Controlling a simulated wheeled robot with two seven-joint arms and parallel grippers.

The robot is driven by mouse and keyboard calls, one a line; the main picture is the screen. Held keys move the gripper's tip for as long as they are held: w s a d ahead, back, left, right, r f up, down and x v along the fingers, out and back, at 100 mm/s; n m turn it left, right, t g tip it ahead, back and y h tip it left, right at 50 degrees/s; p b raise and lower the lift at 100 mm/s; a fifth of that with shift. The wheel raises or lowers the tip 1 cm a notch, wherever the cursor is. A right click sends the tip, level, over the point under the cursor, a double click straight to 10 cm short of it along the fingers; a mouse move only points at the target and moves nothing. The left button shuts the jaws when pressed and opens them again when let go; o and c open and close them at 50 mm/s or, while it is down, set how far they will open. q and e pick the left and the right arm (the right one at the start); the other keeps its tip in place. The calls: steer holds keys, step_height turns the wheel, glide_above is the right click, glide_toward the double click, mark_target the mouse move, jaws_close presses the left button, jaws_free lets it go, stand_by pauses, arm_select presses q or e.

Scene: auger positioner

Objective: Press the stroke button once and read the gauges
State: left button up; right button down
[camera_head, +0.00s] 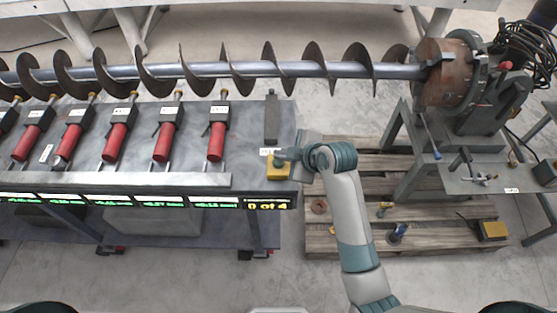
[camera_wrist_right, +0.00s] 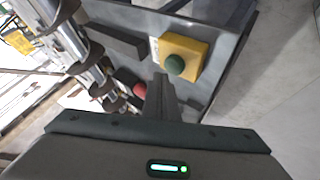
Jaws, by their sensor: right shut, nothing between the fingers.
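The yellow button box (camera_head: 278,174) sits at the right end of the grey bench. In the right wrist view, its round green button (camera_wrist_right: 175,64) faces me on the yellow box (camera_wrist_right: 196,46). My right gripper (camera_head: 281,155) is over the box in the head view, shut and empty. In the wrist view its closed fingertips (camera_wrist_right: 161,78) appear just beside the green button; I cannot tell whether they touch. The gauge displays (camera_head: 160,202) along the bench front show small green figures, too small to read surely. The end display (camera_head: 268,204) reads "0 of 4". My left gripper is out of view.
A long auger (camera_head: 225,69) spans the back to a rusty drum (camera_head: 445,75). A wooden pallet (camera_head: 345,240) with loose tools lies right of the bench.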

mark_target(282, 164)
steer(key=shift+f, duration=0.45)
stand_by(0.5)
steer(key=shift+f, duration=0.55)
stand_by(1.0)
steer(key=shift+r, duration=0.15)
steer(key=shift+r+p, duration=0.7)
steer(key=shift+r, duration=0.15)
steer(key=shift+r, duration=2.45)
